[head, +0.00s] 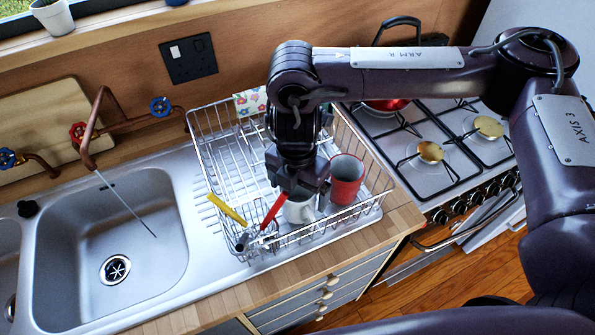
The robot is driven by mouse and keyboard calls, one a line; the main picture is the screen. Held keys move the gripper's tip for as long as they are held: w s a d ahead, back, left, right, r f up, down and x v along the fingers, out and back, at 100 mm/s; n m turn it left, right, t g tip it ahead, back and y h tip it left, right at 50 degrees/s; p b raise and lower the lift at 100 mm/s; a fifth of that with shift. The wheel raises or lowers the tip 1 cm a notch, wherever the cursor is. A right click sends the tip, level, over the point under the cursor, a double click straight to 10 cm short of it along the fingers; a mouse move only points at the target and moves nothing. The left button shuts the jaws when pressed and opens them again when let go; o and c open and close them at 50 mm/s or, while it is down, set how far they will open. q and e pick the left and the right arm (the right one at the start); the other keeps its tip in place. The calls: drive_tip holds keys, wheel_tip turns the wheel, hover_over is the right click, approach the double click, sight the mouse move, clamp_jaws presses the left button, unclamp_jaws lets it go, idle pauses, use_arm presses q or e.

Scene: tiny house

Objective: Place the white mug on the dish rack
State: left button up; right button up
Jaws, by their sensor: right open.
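The white mug (300,211) is inside the wire dish rack (222,150), near its front side. My right gripper (297,192) is directly above the mug and hides its upper part. The gripper points down and is open; I cannot tell whether its fingers touch the mug. The dish rack stands on the metal drainboard to the right of the sink. My left gripper is not in view.
A red cup (346,180) stands in the rack just right of the mug. Utensils with yellow (228,209) and red (273,211) handles are at the rack's front left. The sink (110,245) is to the left, the gas stove (430,150) to the right.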

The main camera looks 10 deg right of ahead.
wheel_tip(320, 180, up, 12)
drive_tip(key=shift+f+b, duration=0.2)
drive_tip(key=shift+b, duration=0.2)
drive_tip(key=shift+a, duration=0.1)
